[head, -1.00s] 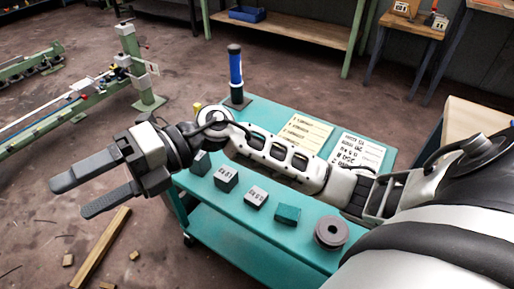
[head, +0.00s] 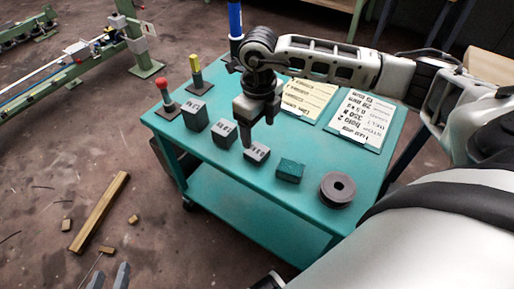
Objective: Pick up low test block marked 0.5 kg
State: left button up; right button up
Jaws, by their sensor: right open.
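The low grey test block (head: 257,154) sits on the teal cart top, in a row between a taller grey block and a green block; its marking is too small to read surely. My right gripper (head: 259,134) points down just above and behind this block in the picture. It is open and empty, with one fingertip close to the block's back left edge; I cannot tell whether they touch. My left gripper (head: 109,276) shows only its two fingertips at the bottom left, apart and empty, away from the cart.
Taller grey blocks (head: 224,134) (head: 195,116) stand to the left. The green block (head: 290,171) and a dark round weight (head: 337,189) are to the right. Two paper sheets (head: 308,99) (head: 365,117) lie behind. Red, yellow and blue-topped posts (head: 235,20) stand at the back.

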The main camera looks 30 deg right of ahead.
aim_at(257, 150)
jog(key=f, duration=0.6)
jog(key=shift+s+a+f+b, duration=0.15)
jog(key=shift+s+a+b, duration=0.05)
jog(key=shift+a+b, duration=0.15)
jog(key=shift+f, duration=0.35)
jog(key=c, duration=1.3)
pick_arm(q)
jog(key=shift+w+d+f, duration=0.2)
jog(key=shift+d+f, duration=0.05)
jog(key=shift+f, duration=0.4)
pick_arm(e)
jog(key=shift+w+r, duration=0.1)
jog(key=shift+r, duration=0.05)
jog(key=shift+c, duration=0.6)
jog(key=shift+r, duration=0.1)
